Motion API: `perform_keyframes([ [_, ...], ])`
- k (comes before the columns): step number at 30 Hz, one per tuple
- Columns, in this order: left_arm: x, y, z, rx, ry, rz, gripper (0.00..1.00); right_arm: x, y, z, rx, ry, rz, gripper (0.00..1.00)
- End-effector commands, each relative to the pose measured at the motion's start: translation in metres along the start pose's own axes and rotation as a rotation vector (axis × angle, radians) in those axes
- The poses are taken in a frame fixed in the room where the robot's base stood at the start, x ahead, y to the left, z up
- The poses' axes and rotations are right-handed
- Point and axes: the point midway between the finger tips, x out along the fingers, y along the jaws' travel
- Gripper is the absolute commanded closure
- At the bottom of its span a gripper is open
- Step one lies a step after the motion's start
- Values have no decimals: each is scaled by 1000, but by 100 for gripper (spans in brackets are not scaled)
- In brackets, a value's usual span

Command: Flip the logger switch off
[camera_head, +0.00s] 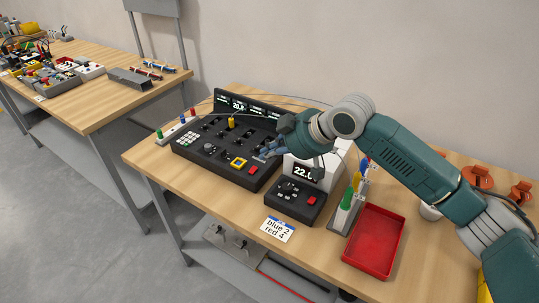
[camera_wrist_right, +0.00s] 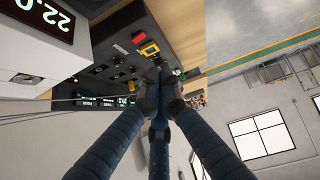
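A black control console (camera_head: 222,176) stands on the wooden table, with rows of small switches, a keypad, a yellow-framed control (camera_head: 238,162) and a red button (camera_head: 253,170). I cannot read which switch is the logger's, or its position. My right gripper (camera_head: 268,152) is over the console's right part, near the yellow-framed control. In the right wrist view its blue fingers (camera_wrist_right: 159,82) are drawn together at the tips in front of the console (camera_wrist_right: 178,22), hiding part of the panel. Nothing shows between them, and contact is unclear. My left gripper is not in view.
A white box with a display (camera_head: 305,172) and a smaller black control box (camera_head: 293,203) stand right of the console. A red tray (camera_head: 373,241), a label card (camera_head: 278,229) and coloured plugs are nearby. Thin cables run behind the console.

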Motion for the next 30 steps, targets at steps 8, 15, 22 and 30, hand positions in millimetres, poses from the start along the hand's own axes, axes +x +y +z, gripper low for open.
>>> perform_keyframes([
  [8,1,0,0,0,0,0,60,-5,0,0,0,0,0,100],
  [15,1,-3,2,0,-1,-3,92,1,-9,6,0,-5,-9,100],
  [22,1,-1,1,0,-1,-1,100,31,-67,51,16,-29,-48,100],
  [30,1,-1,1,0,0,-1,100,43,-134,126,133,-61,-22,100],
])
